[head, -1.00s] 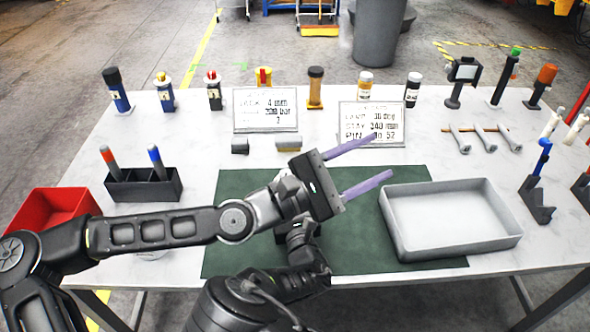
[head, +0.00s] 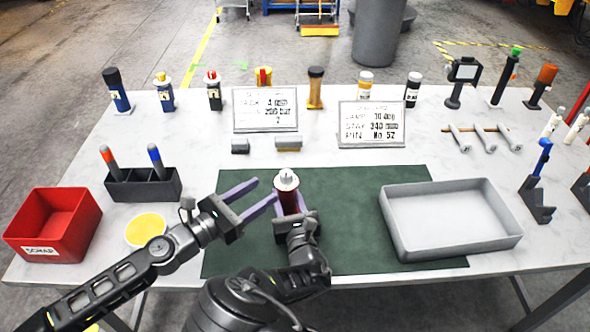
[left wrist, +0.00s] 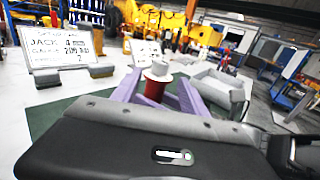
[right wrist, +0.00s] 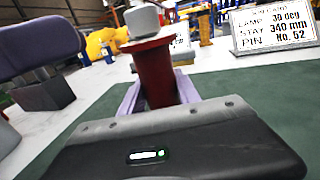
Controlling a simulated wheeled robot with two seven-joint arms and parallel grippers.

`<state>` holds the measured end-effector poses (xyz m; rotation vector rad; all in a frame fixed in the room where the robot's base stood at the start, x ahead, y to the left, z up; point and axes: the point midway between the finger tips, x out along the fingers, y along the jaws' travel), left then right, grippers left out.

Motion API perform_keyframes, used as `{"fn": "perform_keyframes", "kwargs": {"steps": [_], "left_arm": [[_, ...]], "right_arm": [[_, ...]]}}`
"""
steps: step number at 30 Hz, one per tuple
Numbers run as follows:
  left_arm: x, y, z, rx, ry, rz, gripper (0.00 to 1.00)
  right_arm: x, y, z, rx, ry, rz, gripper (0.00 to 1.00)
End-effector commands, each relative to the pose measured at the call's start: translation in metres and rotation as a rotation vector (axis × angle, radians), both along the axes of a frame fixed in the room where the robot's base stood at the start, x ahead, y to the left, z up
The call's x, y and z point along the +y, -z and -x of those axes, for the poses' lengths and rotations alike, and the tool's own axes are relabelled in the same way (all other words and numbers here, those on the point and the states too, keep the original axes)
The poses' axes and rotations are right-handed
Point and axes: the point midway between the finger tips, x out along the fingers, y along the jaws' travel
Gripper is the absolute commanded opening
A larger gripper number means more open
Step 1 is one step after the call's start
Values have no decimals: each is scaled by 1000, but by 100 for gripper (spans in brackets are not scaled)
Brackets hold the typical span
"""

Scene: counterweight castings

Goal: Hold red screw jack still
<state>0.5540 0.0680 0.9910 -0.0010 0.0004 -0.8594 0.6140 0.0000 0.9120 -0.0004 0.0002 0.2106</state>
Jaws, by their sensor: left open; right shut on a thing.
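The red screw jack (head: 289,203) has a dark red body and a pale grey top, and stands upright over the green mat (head: 350,210). My right gripper (head: 292,213) is shut on its body, seen close in the right wrist view (right wrist: 155,78). My left gripper (head: 266,190) is open and empty just left of the jack, its lavender fingers pointing towards it. In the left wrist view the jack (left wrist: 153,88) appears ahead between lavender fingers. Whether a left finger touches it I cannot tell. The jack's base is hidden by my right gripper.
A grey tray (head: 452,252) is on the mat's right. A red scrap bin (head: 42,252), a yellow disc (head: 146,229) and a black pen holder (head: 145,190) are at left. Two sign boards (head: 266,131) (head: 371,143) and several bottle-like items stand behind. The mat between jack and tray is clear.

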Motion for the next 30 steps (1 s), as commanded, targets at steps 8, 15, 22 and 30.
{"fn": "perform_keyframes", "kwargs": {"steps": [8, 15, 22, 30], "left_arm": [[-24, -1, -19, -2, 4, -2, 52], [-60, -1, -49, -3, 4, -3, 52], [-84, 0, -72, -2, 2, -2, 52], [-90, 0, -77, -1, 0, -1, 52]], "right_arm": [[1, -1, 0, -2, -2, -1, 0], [1, -1, 0, -2, -2, -1, 0], [1, -1, 0, -2, -2, -1, 0], [1, -1, 0, -2, -2, -1, 0]]}}
